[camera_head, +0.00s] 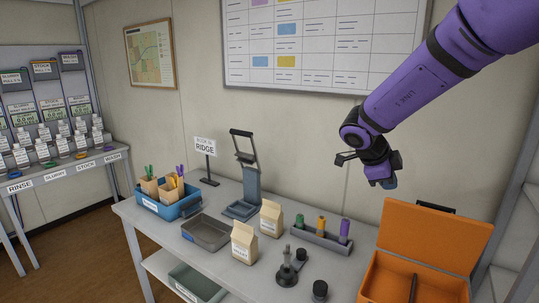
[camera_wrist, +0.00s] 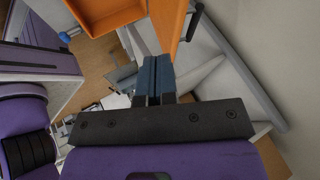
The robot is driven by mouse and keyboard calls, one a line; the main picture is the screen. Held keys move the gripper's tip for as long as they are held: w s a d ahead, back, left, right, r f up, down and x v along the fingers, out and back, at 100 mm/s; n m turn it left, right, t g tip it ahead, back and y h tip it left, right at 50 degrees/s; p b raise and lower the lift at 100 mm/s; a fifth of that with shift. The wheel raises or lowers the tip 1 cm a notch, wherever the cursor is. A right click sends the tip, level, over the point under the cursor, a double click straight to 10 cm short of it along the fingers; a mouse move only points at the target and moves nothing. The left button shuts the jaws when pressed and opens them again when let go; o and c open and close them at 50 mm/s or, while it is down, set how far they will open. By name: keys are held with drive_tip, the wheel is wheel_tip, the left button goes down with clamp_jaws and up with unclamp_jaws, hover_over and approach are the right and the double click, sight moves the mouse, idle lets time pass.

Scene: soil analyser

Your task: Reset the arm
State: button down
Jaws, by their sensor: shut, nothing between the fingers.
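My purple arm reaches in from the upper right in the head view. My gripper (camera_head: 388,183) hangs in the air above the right part of the bench, over and a little left of the open orange case. In the wrist view my gripper (camera_wrist: 157,75) shows two dark blue fingers side by side, shut with nothing between them. It touches nothing that I can see.
The orange case (camera_head: 436,234) stands open at the bench's right end. Left of it are a tube rack (camera_head: 318,240), paper bags (camera_head: 244,243), a grey tray (camera_head: 206,232), a press-like stand (camera_head: 245,180) and a blue bin (camera_head: 168,207). A side table with bottles stands far left.

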wheel_tip(320, 180, up, 11)
drive_tip(key=w+n+t+y, duration=0.2)
drive_tip(key=n+t, duration=0.4)
drive_tip(key=t, duration=0.2)
drive_tip(key=s+a+r+n+t+y, duration=0.3)
drive_tip(key=s+a+r+n+y, duration=0.25)
drive_tip(key=s+r+n, duration=0.2)
drive_tip(key=s+d+f+n+g, duration=0.2)
drive_tip(key=s+f+n, duration=0.1)
drive_tip(key=s, duration=0.5)
drive_tip(key=s+d+f+n+g, duration=0.2)
drive_tip(key=s+f+n+g, duration=0.1)
drive_tip(key=s, duration=0.5)
drive_tip(key=s+d+f+n+g, duration=0.1)
drive_tip(key=s+f+n+g, duration=0.2)
drive_tip(key=s, duration=0.5)
drive_tip(key=shift+s+d+n+h, duration=0.35)
drive_tip(key=shift+d+n, duration=0.05)
drive_tip(key=shift+n, duration=0.15)
drive_tip(key=shift+d, duration=0.1)
